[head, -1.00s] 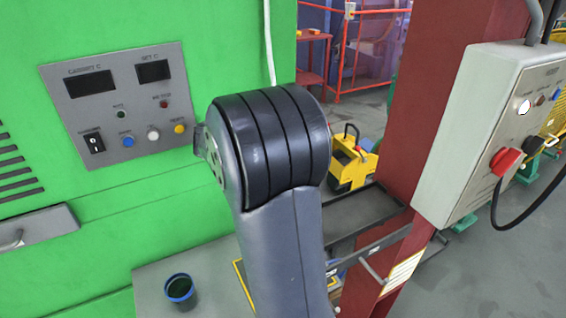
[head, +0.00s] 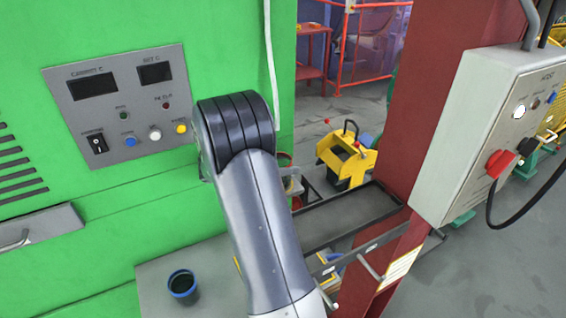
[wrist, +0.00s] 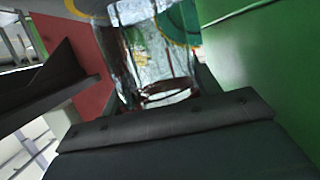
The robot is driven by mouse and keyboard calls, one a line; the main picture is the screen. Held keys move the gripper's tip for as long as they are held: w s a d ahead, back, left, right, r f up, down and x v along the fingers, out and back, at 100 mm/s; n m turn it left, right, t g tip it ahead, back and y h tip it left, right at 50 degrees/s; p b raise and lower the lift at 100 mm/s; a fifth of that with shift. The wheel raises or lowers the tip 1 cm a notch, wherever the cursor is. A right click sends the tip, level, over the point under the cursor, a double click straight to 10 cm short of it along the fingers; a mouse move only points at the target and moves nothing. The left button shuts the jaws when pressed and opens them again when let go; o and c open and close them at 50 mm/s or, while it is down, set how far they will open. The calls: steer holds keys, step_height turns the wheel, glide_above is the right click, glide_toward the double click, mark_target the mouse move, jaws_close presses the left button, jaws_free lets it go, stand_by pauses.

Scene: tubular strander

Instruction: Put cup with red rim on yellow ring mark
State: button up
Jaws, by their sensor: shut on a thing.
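In the wrist view my gripper (wrist: 160,92) is shut on a clear, glassy cup (wrist: 150,62) with a dark red rim at its near end. Yellow and green curved shapes show at the far end of the cup; I cannot tell whether they are a ring mark. In the head view my arm hides the gripper. A red-rimmed shape shows just right of the arm, partly hidden; I cannot tell whether it is the held cup. No full yellow ring shows in the head view, only a short yellow line beside my arm on the grey surface (head: 215,266).
A dark cup with a blue rim (head: 182,284) stands on the grey surface. The green machine (head: 110,215) with its control panel rises at left. A red column (head: 400,150) and grey switch box (head: 480,140) stand at right. A dark tray (head: 345,215) lies between.

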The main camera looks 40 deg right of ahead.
steer(key=shift+w+f, duration=0.15)
steer(key=shift+f, duration=0.05)
steer(key=shift+f, duration=0.2)
steer(key=o, duration=1)
steer(key=shift+c, duration=0.2)
steer(key=shift+r, duration=0.1)
